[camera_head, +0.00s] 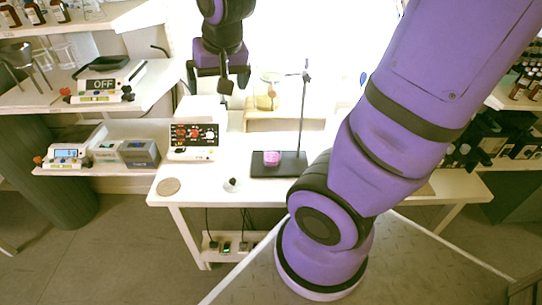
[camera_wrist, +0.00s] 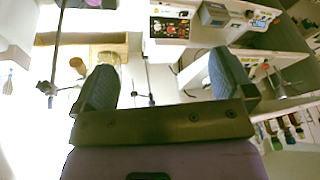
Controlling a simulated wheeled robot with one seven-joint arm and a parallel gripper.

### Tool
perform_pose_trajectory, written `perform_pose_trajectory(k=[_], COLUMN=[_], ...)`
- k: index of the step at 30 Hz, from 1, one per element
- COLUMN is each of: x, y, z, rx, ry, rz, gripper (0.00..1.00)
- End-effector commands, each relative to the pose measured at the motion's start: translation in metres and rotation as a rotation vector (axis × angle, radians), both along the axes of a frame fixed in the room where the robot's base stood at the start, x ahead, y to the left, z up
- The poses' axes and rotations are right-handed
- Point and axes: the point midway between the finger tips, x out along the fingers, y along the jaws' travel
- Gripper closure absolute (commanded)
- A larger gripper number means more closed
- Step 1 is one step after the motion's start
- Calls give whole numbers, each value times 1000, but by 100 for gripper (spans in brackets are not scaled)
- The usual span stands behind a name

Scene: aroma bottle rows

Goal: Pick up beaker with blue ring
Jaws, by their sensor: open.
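My gripper (camera_head: 218,82) hangs in the air above the white bench, at the upper middle of the head view. Its two dark fingers are spread with nothing between them, as the wrist view (camera_wrist: 164,66) also shows. I cannot make out a beaker with a blue ring for certain. Clear glassware (camera_head: 62,54) stands on the left shelf, but no blue ring is readable there. A small vessel with pink contents (camera_head: 272,158) sits on the dark base of a stand, below and right of my gripper.
A white device with a dark panel (camera_head: 193,135) stands on the white bench (camera_head: 210,187). A tall rod (camera_head: 303,105) rises from the stand. A wooden rack (camera_head: 285,122) is behind. A scale reading OFF (camera_head: 104,84) is on the left shelf. My arm hides the right side.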

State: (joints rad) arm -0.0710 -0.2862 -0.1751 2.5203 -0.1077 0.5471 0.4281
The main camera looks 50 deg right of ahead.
Motion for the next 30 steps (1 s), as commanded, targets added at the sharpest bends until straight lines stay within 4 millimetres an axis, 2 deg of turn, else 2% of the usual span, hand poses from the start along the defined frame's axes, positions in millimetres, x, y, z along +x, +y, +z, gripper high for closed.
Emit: perform_pose_trajectory(k=[1, 6, 15, 22, 30], x=[9, 34, 60, 64, 52], y=[-4, -20, -48, -72, -102], z=[-15, -61, -148, -215, -288], rx=[4, 13, -1, -29, -74], ry=[18, 46, 78, 86, 80], rz=[-37, -172, -394, -545, -694], gripper=[0, 0, 0, 0, 0])
